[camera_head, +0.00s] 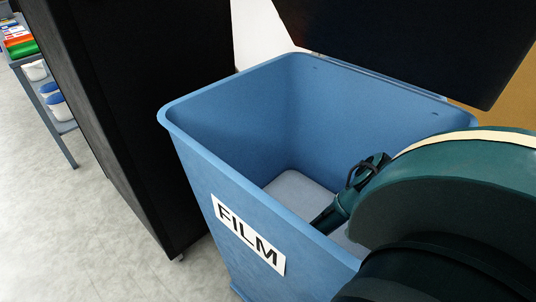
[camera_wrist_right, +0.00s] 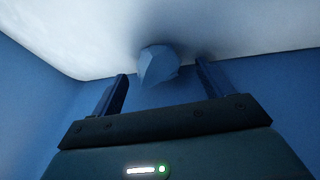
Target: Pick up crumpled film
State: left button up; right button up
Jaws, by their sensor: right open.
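The crumpled film (camera_wrist_right: 158,64) is a small pale blue faceted lump in the right wrist view. It sits by the pale floor of the blue bin marked FILM (camera_head: 190,150). My right gripper (camera_wrist_right: 161,72) reaches down inside the bin. Its two dark fingers are spread apart, with the film in line with the gap, at or just beyond the fingertips. I cannot tell whether either finger touches it. In the head view the film does not show, and my right arm and the bin's front wall hide the fingertips. My left gripper is not in view.
The bin's blue walls surround my right gripper, and its dark lid (camera_head: 420,40) stands raised behind. A tall black cabinet (camera_head: 130,110) stands close on the left. A shelf (camera_head: 58,130) with coloured items and white tubs is at far left. Grey floor is clear at lower left.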

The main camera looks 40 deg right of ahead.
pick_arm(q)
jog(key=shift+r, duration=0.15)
pick_arm(e)
jog(key=shift+c, duration=0.6)
jog(key=c, duration=0.9)
jog(key=shift+r, duration=0.1)
notch_tip(320, 180, up, 19)
jog(key=p, duration=0.6)
jog(key=shift+c, duration=0.5)
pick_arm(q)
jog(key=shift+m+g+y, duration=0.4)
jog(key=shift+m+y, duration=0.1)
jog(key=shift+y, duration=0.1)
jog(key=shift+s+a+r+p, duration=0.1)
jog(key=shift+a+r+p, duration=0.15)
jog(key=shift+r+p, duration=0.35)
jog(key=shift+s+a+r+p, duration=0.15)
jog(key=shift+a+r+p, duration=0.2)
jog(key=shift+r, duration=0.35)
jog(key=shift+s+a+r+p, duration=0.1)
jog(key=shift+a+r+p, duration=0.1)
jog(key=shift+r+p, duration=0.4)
pick_arm(e)
notch_tip(320, 180, up, 9)
